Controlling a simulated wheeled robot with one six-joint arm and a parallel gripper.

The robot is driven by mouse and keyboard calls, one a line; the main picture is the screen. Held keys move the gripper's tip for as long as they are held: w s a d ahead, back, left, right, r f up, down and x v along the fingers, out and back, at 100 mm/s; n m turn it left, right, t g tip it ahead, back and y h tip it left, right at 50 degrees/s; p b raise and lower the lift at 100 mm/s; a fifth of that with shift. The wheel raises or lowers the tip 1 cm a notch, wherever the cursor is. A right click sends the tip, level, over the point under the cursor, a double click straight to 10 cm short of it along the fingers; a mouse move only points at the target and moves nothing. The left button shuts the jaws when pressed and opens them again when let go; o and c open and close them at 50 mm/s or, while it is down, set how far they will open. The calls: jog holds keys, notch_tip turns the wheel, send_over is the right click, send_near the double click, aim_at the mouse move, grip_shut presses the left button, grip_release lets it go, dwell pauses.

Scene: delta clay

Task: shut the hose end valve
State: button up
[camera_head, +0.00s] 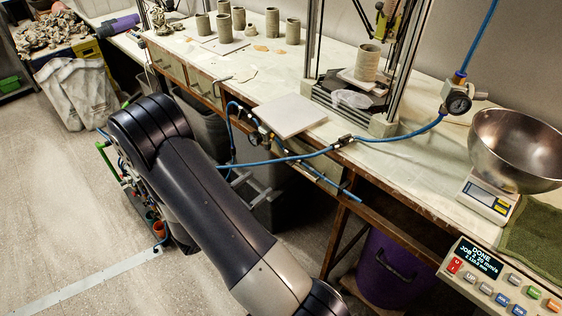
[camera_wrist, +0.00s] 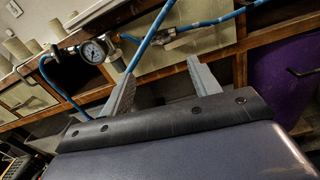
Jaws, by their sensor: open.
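My gripper (camera_head: 254,187) is open and empty below the workbench's front edge, with its grey fingers spread apart. In the wrist view the fingers (camera_wrist: 160,72) point up toward a blue air line. A small brass-coloured fitting (camera_wrist: 168,37), which looks like the hose end valve, sits on that line just beyond the fingertips, apart from them. Its lever position is too small to tell. A round gauge (camera_wrist: 93,51) is left of it and also shows in the head view (camera_head: 254,137). A blue hose (camera_wrist: 150,38) crosses between the fingers and the fitting.
The workbench (camera_head: 395,160) holds clay cups (camera_head: 272,22), a pale tile (camera_head: 290,115), a regulator gauge (camera_head: 458,102) and a steel bowl (camera_head: 515,145) on a scale. Another fitting (camera_head: 343,141) sits on the hose at the bench edge. A purple bin (camera_head: 392,268) stands below.

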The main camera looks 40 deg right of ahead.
aim_at(288, 161)
jog(key=d+p, duration=0.1)
jog(key=d, duration=0.9)
jog(key=shift+w+d, duration=0.15)
jog(key=shift+w, duration=0.3)
jog(key=shift+c, duration=0.4)
jog(key=c, duration=0.9)
